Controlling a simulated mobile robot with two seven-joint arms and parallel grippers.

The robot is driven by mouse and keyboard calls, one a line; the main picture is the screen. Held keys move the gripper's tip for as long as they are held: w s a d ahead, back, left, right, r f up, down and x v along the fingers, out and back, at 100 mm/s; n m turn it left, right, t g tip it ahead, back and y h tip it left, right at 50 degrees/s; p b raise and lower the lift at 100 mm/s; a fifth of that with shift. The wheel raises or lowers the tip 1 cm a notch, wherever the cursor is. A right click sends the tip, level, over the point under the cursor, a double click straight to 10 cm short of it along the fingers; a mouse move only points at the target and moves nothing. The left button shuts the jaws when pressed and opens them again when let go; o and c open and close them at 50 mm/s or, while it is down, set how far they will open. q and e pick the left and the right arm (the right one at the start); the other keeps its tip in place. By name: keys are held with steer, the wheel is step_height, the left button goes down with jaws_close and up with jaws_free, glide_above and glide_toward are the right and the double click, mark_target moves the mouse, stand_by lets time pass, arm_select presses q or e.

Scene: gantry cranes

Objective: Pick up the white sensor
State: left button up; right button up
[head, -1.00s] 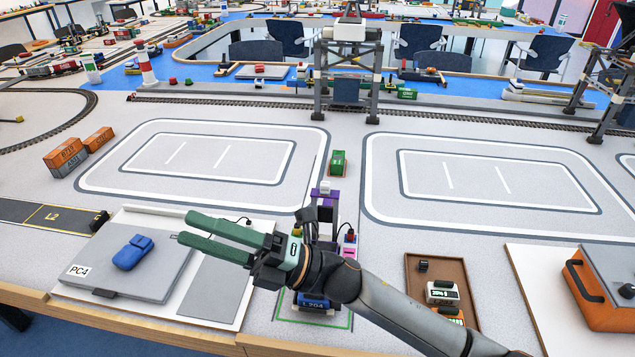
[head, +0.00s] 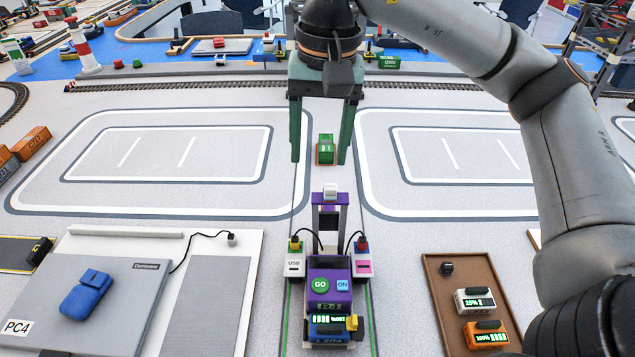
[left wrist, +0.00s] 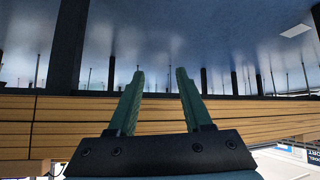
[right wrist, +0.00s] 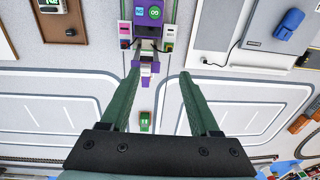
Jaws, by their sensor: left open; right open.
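The white sensor (head: 330,190) is a small pale block on top of the purple gantry frame (head: 330,200) in the middle of the head view. My right gripper (head: 319,160) is open and empty, fingers pointing down, above and beyond the sensor in the picture. In the right wrist view the sensor (right wrist: 147,68) shows near the fingertips, close to the left finger; I see no contact. My left gripper (left wrist: 160,71) is open and empty in its own wrist view, facing a wooden table edge. It is not in the head view.
A purple GO/ON unit (head: 328,285) stands in front of the frame, with the USB block (head: 294,262) beside it. A green container (head: 325,150) lies beyond. A grey PC4 panel (head: 125,290) is at left, a brown tray (head: 436,300) at right.

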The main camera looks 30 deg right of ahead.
steer(key=d+r+h, duration=0.1)
steer(key=d, duration=0.2)
steer(key=b, duration=0.2)
glide_above(331, 187)
steer(key=s, duration=0.1)
steer(key=shift+t, duration=0.3)
steer(key=f, duration=0.5)
steer(key=shift+s+a+f, duration=0.1)
steer(key=shift+a+f, duration=0.15)
steer(key=shift+f, duration=0.65)
steer(key=f, duration=0.3)
steer(key=w+f, duration=0.1)
steer(key=shift+d+f, duration=0.25)
steer(key=shift+f, duration=0.15)
arm_select(q)
steer(key=shift+w+d+f, duration=0.5)
steer(key=shift+d+f, duration=0.1)
steer(key=shift+f, duration=0.2)
arm_select(e)
steer(key=shift+c, duration=0.2)
jaws_close()
